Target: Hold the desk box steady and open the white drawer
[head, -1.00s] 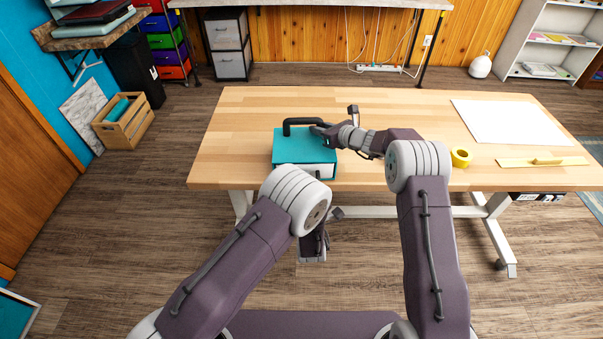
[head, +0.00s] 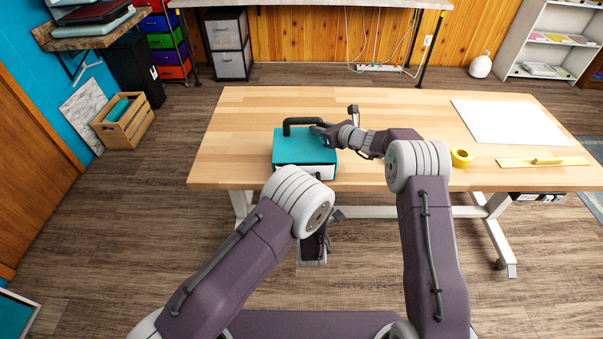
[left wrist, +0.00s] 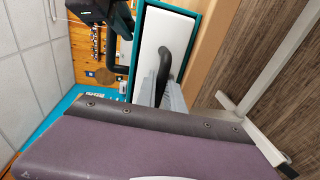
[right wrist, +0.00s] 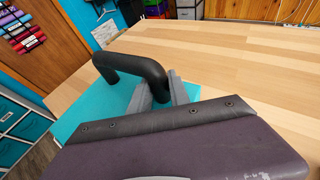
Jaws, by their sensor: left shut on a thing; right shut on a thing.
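The teal desk box (head: 300,146) sits near the front edge of the table, left of its middle. A thick black carry handle (right wrist: 125,65) arches over its top. My right gripper (right wrist: 162,92) is shut on one end of this handle. The white drawer (left wrist: 160,32) faces the front of the box, framed by teal in the left wrist view. My left gripper (left wrist: 163,88) is shut on the drawer's dark curved pull (left wrist: 163,66). In the head view my left arm hides the left fingertips and part of the drawer front. I cannot tell how far the drawer stands out.
The wooden table (head: 250,110) is clear behind and left of the box. A yellow tape roll (head: 461,156), a yellow ruler-like strip (head: 520,162) and a white sheet (head: 508,121) lie to the right. A wooden crate (head: 125,122) stands on the floor at left.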

